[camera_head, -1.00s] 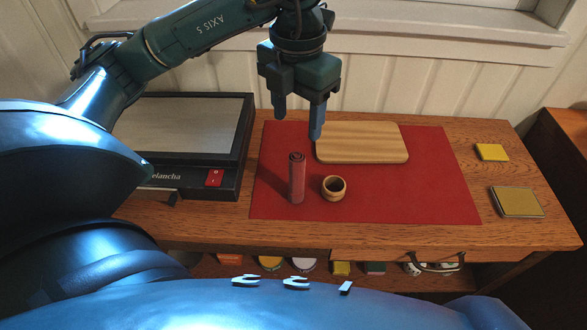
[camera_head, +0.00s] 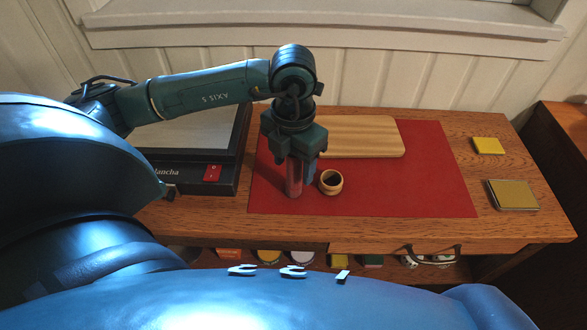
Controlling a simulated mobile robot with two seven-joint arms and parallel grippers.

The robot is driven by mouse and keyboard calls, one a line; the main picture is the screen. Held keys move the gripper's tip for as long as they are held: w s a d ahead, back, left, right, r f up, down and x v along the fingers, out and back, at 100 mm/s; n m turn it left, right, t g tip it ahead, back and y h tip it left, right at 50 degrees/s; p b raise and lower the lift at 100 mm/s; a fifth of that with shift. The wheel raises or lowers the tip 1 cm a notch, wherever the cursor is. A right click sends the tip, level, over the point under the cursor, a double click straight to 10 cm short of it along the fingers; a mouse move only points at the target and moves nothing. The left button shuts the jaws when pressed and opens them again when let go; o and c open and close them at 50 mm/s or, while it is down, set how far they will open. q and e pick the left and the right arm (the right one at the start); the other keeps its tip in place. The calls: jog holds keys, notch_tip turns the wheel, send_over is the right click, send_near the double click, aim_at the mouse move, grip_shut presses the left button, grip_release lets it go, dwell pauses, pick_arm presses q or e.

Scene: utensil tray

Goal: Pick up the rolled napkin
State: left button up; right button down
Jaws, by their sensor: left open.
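The rolled napkin (camera_head: 294,181) is a dull red upright cylinder on the red mat (camera_head: 420,190). Its upper part is hidden by my left gripper (camera_head: 297,168). The left gripper points down over the napkin and its jaws are open. One finger shows just right of the napkin; the other finger is hidden, so I cannot tell whether either touches it. My right gripper is not in view.
A wooden ring (camera_head: 331,182) stands close to the right of the napkin. A wooden board (camera_head: 370,137) lies behind. A black appliance (camera_head: 236,165) with a red switch is at left. Yellow (camera_head: 488,146) and olive-gold (camera_head: 513,194) square items lie at right. The mat's right half is clear.

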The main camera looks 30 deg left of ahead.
pick_arm(q)
jog(key=shift+c, duration=0.4)
jog(key=c, duration=1)
